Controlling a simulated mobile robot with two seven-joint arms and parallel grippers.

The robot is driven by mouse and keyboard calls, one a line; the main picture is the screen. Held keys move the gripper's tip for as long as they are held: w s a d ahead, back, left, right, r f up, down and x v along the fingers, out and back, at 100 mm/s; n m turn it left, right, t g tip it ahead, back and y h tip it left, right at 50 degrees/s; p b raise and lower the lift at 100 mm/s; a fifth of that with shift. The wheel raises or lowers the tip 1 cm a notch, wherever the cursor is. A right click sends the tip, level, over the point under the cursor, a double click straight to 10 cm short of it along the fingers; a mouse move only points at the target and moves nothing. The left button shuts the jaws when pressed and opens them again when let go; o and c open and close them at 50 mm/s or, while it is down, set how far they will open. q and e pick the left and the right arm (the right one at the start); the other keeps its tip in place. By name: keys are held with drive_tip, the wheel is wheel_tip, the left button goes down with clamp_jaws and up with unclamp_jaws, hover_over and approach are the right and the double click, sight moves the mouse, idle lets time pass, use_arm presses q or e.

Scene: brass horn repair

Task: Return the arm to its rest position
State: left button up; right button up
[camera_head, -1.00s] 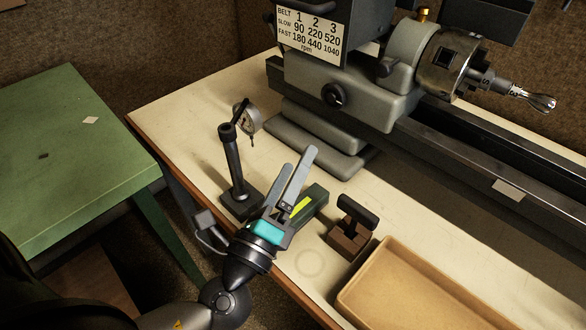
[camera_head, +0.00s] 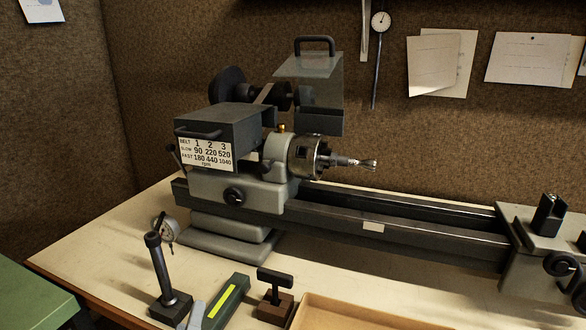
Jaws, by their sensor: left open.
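My left gripper (camera_head: 195,314) shows only as light grey finger tips at the bottom edge, beside the dark green block with a yellow strip (camera_head: 226,302). It is open, with nothing seen between its fingers. Most of the gripper and its arm are out of the picture. I cannot tell whether it touches the block. My right gripper and arm are not in view.
A grey lathe (camera_head: 235,195) with a chuck (camera_head: 309,157) fills the bench's back. A dial gauge (camera_head: 167,229) on a post (camera_head: 158,265), a T-handle in a brown block (camera_head: 275,299) and a tan tray (camera_head: 345,314) stand in front. A green table (camera_head: 30,300) is lower left.

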use_arm(q)
drive_tip(key=s+a+f+n+g+y, duration=0.3)
drive_tip(key=a+f+n+g+y, duration=0.5)
drive_tip(key=n, duration=0.8)
drive_tip(key=s+d+f+n+g+h, duration=0.6)
drive_tip(key=s+d+f+g+h, duration=0.25)
drive_tip(key=s+f, duration=0.2)
wheel_tip(320, 180, down, 23)
drive_tip(key=s+a+g, duration=0.2)
drive_tip(key=s+a+f, duration=0.2)
drive_tip(key=s+f, duration=1)
drive_tip(key=s, duration=0.2)
drive_tip(key=shift+s+a+f+g, duration=0.15)
drive_tip(key=shift+s+a+g, duration=0.1)
drive_tip(key=shift+s+g, duration=0.1)
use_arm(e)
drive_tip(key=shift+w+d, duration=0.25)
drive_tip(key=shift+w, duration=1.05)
use_arm(q)
drive_tip(key=shift+y, duration=0.25)
